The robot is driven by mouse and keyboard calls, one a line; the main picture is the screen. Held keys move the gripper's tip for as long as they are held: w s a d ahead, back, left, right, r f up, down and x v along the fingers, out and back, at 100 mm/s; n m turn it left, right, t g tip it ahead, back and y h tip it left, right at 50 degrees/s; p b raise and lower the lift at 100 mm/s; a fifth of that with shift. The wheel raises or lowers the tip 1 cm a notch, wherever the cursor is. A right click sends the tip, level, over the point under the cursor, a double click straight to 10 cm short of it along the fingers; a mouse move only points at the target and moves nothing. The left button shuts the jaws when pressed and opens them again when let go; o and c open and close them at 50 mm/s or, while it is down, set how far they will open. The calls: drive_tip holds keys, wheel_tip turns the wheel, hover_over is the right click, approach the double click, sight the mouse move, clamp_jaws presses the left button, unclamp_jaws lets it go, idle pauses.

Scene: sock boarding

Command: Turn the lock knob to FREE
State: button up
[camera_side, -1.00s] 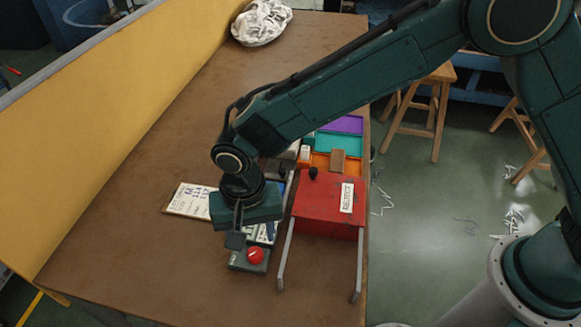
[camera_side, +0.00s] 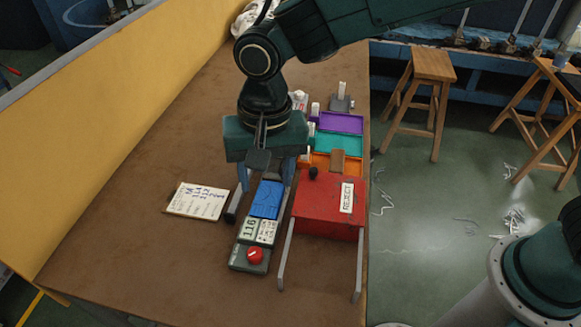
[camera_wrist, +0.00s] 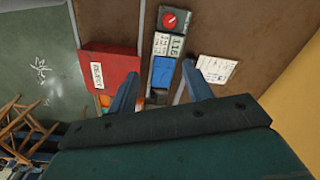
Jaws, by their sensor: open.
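The lock knob (camera_side: 255,255) is red with a pale pointer mark, on a dark green box at the near end of a narrow unit. In the wrist view the knob (camera_wrist: 169,20) is near the top. I cannot read lock markings beside it. A white 116 card (camera_side: 249,230), a printed card (camera_side: 267,232) and a blue panel (camera_side: 266,199) lie in line behind it. My gripper (camera_side: 265,180) is open and empty above the far part of the unit, behind the knob and apart from it. In the wrist view its fingers (camera_wrist: 160,78) straddle the blue panel from above.
A red REJECT box (camera_side: 328,208) with a black knob and two grey rails stands close right of the unit. Purple (camera_side: 340,123), teal (camera_side: 338,145) and orange trays lie behind it. A handwritten sheet (camera_side: 197,201) lies left. The front left tabletop is clear.

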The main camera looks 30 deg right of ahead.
drive_tip(key=s+d+r+t, duration=0.1)
drive_tip(key=d+r, duration=0.7)
drive_tip(key=d, duration=0.3)
drive_tip(key=shift+s+d+y, duration=0.3)
drive_tip(key=shift+d, duration=0.1)
drive_tip(key=s+d+r+n+t, duration=0.1)
drive_tip(key=s+d+n+t, duration=0.1)
drive_tip(key=s+d, duration=0.6)
drive_tip(key=s+d+r+n+t+h, duration=0.1)
drive_tip(key=s+d+r+n+t, duration=0.1)
drive_tip(key=s+d, duration=0.7)
drive_tip(key=shift+s+d, duration=0.3)
drive_tip(key=shift+d, duration=0.8)
drive_tip(key=shift+r, duration=0.1)
drive_tip(key=shift+c, duration=0.4)
